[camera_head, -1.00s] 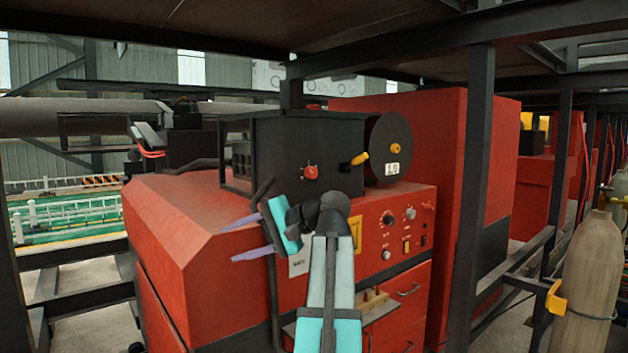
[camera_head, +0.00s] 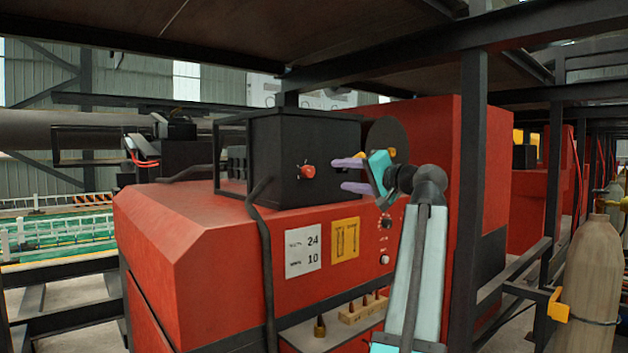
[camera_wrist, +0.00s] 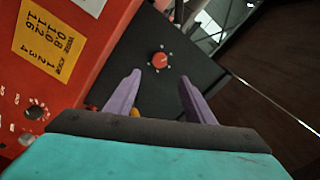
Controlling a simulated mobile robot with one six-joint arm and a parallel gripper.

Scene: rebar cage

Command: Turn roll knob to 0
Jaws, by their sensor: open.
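A small red knob (camera_head: 308,172) sits on the face of the black box (camera_head: 340,130) on the red machine. I cannot read its setting or tell whether it is the roll knob. In the wrist view the red knob (camera_wrist: 160,60), ringed by small marks, lies just beyond the fingertips, roughly centred between them. My gripper (camera_head: 342,175) is open and empty, its purple fingers pointing left toward the red knob, apart from it. In the wrist view the gripper (camera_wrist: 160,76) also shows spread fingers. The dark disc (camera_head: 388,134) right of the box is partly hidden by my gripper.
The machine's red front (camera_head: 190,230) carries a white label (camera_head: 303,250), a yellow label (camera_head: 345,239) and small control knobs (camera_head: 386,222). A black bent pipe (camera_head: 266,270) rises before the box. A dark post (camera_head: 468,200) stands right of my arm.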

